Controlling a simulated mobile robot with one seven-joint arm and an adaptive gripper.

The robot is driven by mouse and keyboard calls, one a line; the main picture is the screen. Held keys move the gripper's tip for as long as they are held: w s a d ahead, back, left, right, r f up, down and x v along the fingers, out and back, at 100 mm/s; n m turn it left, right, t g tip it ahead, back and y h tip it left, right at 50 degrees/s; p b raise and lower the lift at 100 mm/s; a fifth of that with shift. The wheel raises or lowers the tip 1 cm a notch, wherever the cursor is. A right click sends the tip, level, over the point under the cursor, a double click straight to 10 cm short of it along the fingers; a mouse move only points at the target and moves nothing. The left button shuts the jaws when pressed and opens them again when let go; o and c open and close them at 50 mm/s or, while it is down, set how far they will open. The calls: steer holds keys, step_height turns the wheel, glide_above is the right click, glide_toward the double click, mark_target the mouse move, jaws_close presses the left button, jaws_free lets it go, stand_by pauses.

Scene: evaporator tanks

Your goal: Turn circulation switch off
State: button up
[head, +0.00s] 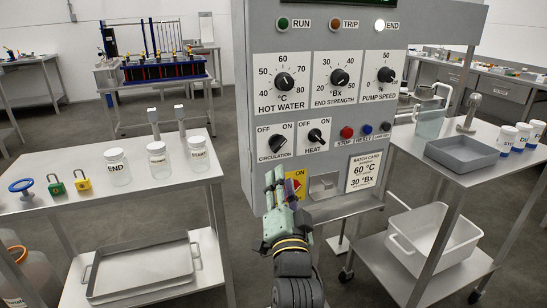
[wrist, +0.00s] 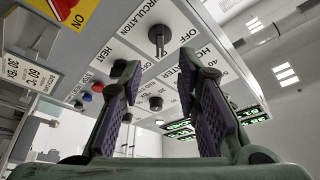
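The circulation switch (head: 277,143) is a black knob on a white plate marked OFF on the left and ON on the right, on the grey control panel (head: 258,75). It also shows in the wrist view as a dark knob (wrist: 159,38), beyond and between my fingertips. Its exact pointing is too small to tell. My gripper (head: 275,180) is below the switch, in front of the panel's lower part. In the wrist view the gripper (wrist: 160,62) is open and empty, its two purple-padded fingers apart and clear of the knob.
The heat switch (head: 315,136) sits right of the circulation switch, with red, blue and black buttons beyond it. A red-and-yellow switch (head: 296,184) is close beside my gripper. Three large dials line the panel above. Steel carts with jars (head: 119,167) and trays flank the panel.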

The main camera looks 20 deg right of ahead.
mark_target(278, 148)
steer(key=p+x, duration=0.3)
steer(key=x, duration=0.7)
steer(key=shift+w+d+p, duration=0.15)
steer(key=shift+w+p, duration=0.15)
steer(key=shift+w, duration=0.05)
steer(key=shift+c, duration=0.5)
jaws_close()
